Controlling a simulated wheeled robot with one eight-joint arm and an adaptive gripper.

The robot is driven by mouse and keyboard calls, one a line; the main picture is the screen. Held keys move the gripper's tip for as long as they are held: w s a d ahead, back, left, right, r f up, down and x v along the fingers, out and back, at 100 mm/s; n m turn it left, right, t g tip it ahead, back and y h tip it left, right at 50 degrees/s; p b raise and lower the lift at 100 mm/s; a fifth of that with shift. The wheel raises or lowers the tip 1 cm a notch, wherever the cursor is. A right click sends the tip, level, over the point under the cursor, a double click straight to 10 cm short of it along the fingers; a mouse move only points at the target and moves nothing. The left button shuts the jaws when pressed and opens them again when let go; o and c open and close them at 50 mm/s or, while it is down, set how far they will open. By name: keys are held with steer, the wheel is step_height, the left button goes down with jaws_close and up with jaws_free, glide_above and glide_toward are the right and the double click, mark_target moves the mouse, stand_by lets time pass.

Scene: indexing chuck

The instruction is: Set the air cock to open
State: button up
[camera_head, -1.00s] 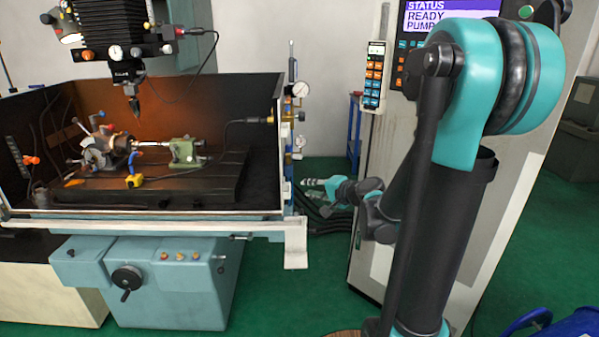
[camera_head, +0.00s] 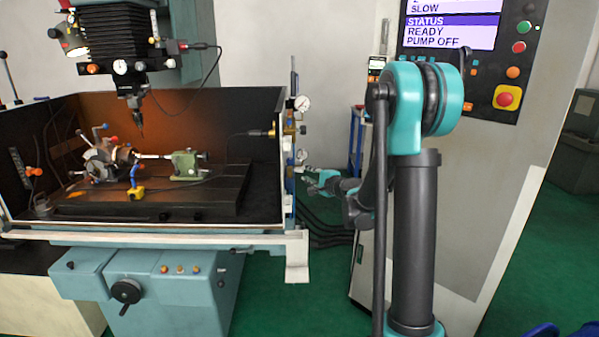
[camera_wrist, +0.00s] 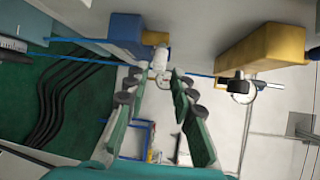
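My gripper (camera_head: 314,177) is beside the right outer wall of the machine's tub, near the lower fittings. In the wrist view my gripper (camera_wrist: 160,88) has its two green fingers with black pads spread apart, with nothing held between them. A white fitting (camera_wrist: 156,56) on a blue and yellow block (camera_wrist: 126,36) lies just beyond the fingertips. A yellow block (camera_wrist: 262,56) with a dark knob (camera_wrist: 238,86) and a round ring stands to the right. I cannot tell for sure which fitting is the air cock, nor its setting.
An upper gauge (camera_head: 302,103) and brass fitting (camera_head: 288,128) sit on the tub's side. A control cabinet (camera_head: 480,150) stands at the right. Dark hoses (camera_wrist: 62,100) run over the green floor, and thin blue lines pass close to the fingers.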

mark_target(301, 171)
steer(key=x, duration=0.6)
steer(key=shift+w+a, duration=0.1)
steer(key=shift+w, duration=0.1)
jaws_close()
